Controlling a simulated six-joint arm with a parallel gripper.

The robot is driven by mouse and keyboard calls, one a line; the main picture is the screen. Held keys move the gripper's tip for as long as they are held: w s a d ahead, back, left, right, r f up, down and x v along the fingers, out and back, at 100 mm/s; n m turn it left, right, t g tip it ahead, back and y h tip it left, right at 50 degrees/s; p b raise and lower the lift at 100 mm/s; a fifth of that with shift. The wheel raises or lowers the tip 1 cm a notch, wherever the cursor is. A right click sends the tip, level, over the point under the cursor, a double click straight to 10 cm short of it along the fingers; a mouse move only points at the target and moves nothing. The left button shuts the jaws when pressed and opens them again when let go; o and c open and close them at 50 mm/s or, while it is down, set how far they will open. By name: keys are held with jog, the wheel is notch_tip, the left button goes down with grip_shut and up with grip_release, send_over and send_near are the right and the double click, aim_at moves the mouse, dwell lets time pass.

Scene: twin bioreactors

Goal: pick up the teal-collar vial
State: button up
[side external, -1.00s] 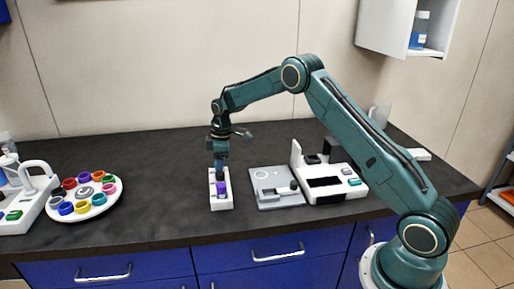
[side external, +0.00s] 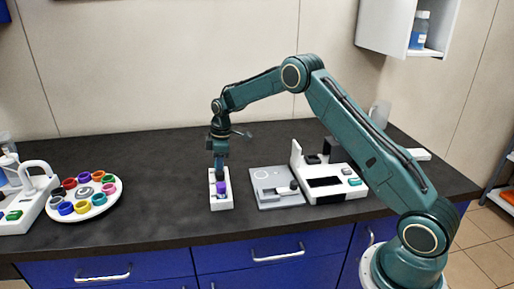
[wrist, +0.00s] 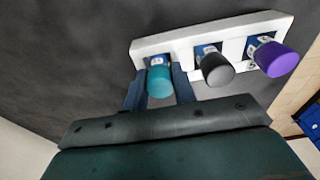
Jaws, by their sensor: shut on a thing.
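The teal-collar vial (wrist: 159,80) stands in the left end slot of a white rack (wrist: 150,45) in the wrist view. My gripper (wrist: 159,88) has its two fingers on either side of the vial and is shut on it. In the side view my gripper (side external: 219,172) points down at the far end of the white rack (side external: 222,204), and the teal vial is hidden there. A vial with a dark grey cap (wrist: 216,70) is in the middle slot, and one with a purple cap (wrist: 276,58) is in the right slot.
A round white tray (side external: 113,197) with several coloured caps stands to the left. A grey plate (side external: 270,180) and a white device (side external: 335,192) stand just right of the rack. The dark counter behind the rack is clear.

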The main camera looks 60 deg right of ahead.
notch_tip(320, 180, up, 10)
jog(key=shift+f, duration=0.1)
dwell(0.5)
jog(key=shift+s, duration=0.1)
dwell(0.4)
